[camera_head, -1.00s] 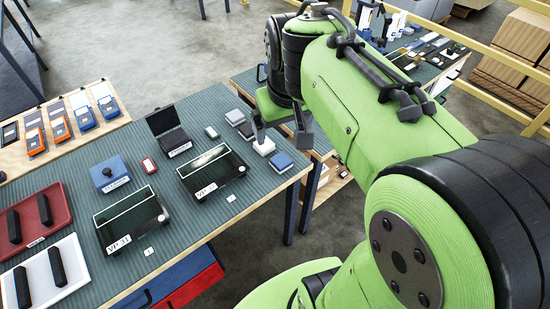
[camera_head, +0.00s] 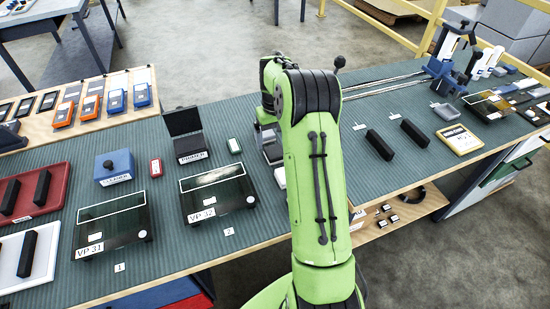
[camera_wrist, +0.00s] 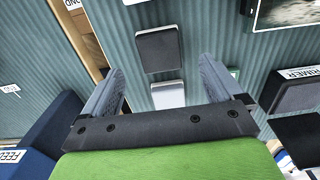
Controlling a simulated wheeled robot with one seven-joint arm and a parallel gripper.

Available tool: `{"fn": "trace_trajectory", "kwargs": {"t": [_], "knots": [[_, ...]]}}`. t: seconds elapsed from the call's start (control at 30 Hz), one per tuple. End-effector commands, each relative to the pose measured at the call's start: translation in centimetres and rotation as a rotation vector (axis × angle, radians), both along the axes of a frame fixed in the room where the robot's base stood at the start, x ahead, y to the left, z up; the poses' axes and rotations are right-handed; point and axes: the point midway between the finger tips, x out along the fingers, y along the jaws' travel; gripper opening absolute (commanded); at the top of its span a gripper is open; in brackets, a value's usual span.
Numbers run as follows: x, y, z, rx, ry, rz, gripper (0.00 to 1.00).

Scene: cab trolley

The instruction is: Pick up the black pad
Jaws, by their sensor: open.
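My gripper (camera_wrist: 158,85) is open and empty above the bench, one finger on each side of the picture's middle. The black pad lies beyond the fingertips, roughly between their lines, and I see no contact. A light grey pad (camera_wrist: 168,95) lies nearer, between the fingers.
A dark box labelled PRIMER (camera_wrist: 297,91) stands right of the gripper in the wrist view. A blue feeder body (camera_wrist: 45,125) is at lower left. The scale VP 32 (camera_head: 217,195) stands left of my arm.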

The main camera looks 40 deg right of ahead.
Motion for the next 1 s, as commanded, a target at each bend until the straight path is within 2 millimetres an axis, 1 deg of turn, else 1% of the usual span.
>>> {"fn": "trace_trajectory", "kwargs": {"t": [0.03,0.17,0.4,0.47,0.6,0.63,1.0], "knots": [[0.0,0.0,-0.7,0.000,0.000,0.000,0.94],[0.0,0.0,-1.8,0.001,0.000,0.000,0.94],[0.0,0.0,-6.0,0.001,0.000,0.000,0.94],[0.0,0.0,-6.3,0.000,-0.001,0.000,0.94],[0.0,0.0,-6.1,-0.001,-0.002,0.000,0.94],[0.0,0.0,-6.1,-0.001,-0.002,0.000,0.92],[0.0,0.0,-6.1,-0.001,-0.002,0.001,0.35]]}}
